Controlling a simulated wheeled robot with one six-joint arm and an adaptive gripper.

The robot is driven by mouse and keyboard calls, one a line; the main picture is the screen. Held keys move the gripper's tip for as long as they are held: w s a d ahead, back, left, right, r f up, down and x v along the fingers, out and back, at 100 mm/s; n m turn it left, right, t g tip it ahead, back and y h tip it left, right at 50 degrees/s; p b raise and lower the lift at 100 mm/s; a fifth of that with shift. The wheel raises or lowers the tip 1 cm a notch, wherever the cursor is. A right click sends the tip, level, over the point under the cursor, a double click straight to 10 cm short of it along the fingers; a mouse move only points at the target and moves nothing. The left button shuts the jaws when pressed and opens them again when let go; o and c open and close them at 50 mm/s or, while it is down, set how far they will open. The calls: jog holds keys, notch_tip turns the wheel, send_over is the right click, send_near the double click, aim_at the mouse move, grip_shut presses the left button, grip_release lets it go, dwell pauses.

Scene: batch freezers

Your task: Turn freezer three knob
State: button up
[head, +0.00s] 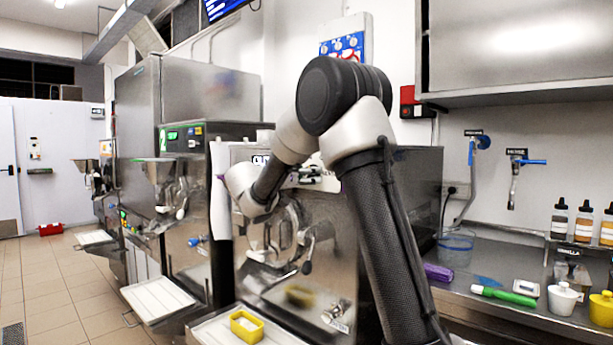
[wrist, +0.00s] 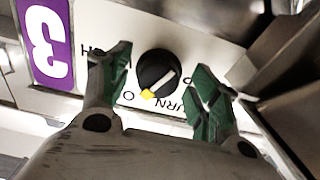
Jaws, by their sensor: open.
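The freezer three knob (wrist: 157,72) is black and round, with a white line across its face and a yellow mark at its lower left edge, near a printed "O". It sits on a pale panel beside a purple label with a white 3 (wrist: 45,42). My gripper (wrist: 161,62) is open, its green-tipped fingers on either side of the knob in the wrist view. I cannot tell whether they touch it. In the head view my arm reaches to the top front of freezer three (head: 345,245), and the knob is hidden there.
Freezer two (head: 190,225) stands to the left. A yellow container (head: 246,326) sits on the tray below freezer three. A metal counter with bottles and a green-handled tool (head: 503,295) is at the right. Tiled floor (head: 40,285) is open at the far left.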

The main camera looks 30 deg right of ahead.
jog(key=c, duration=1)
jog(key=shift+n, duration=0.4)
jog(key=shift+s+r+n, duration=0.1)
jog(key=shift+n, duration=5.65)
jog(key=shift+r+n, duration=0.1)
jog(key=shift+n, duration=5.65)
jog(key=o, duration=1)
